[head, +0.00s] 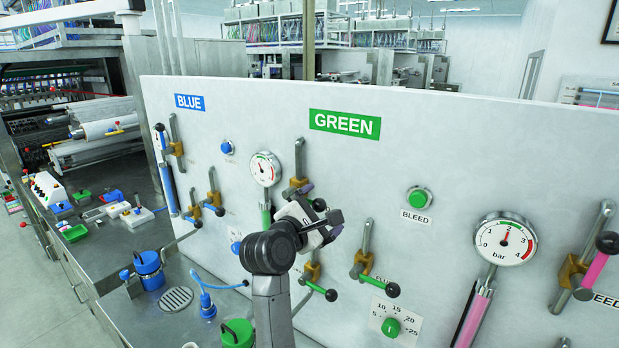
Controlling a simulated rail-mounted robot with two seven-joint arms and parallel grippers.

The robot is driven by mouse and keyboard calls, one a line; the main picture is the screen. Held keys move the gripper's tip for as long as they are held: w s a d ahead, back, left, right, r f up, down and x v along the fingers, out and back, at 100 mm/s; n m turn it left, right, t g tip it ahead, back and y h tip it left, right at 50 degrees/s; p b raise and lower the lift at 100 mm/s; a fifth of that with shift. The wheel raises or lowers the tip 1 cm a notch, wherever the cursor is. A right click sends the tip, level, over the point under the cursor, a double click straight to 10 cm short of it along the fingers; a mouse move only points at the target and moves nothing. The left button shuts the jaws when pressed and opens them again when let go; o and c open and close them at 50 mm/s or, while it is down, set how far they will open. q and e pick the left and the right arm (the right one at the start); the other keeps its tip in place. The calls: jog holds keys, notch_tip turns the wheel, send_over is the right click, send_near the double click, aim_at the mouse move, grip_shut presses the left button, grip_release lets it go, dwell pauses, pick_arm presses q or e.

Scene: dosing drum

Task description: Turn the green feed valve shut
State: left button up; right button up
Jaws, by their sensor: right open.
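The white panel carries a green sign reading GREEN (345,124). Below it are brass valves on grey pipes. The upper valve (297,186) is partly hidden by my right gripper (323,208), which is open beside it, with a black knob showing near its fingers. I cannot tell whether they touch. A lower valve (312,270) has a green handle with a black knob, slanting down to the right. Another valve (362,262) to the right has a similar green handle, with a partly hidden label below. I cannot read which valve is the feed. My left gripper is not in view.
A green-marked gauge (264,168) is left of the gripper. A green button marked BLEED (419,198), a green dial (391,327) and a bar gauge (504,239) are to the right. Blue-side valves (213,198) are to the left. A steel bench (120,240) holds small items.

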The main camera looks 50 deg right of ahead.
jog(key=shift+w+r, duration=0.3)
jog(key=shift+r, duration=0.05)
jog(key=s+a+b, duration=0.1)
jog(key=a+b, duration=0.2)
jog(key=a, duration=0.6)
jog(key=shift+s+b, duration=0.2)
jog(key=shift+b, duration=0.2)
dwell(0.4)
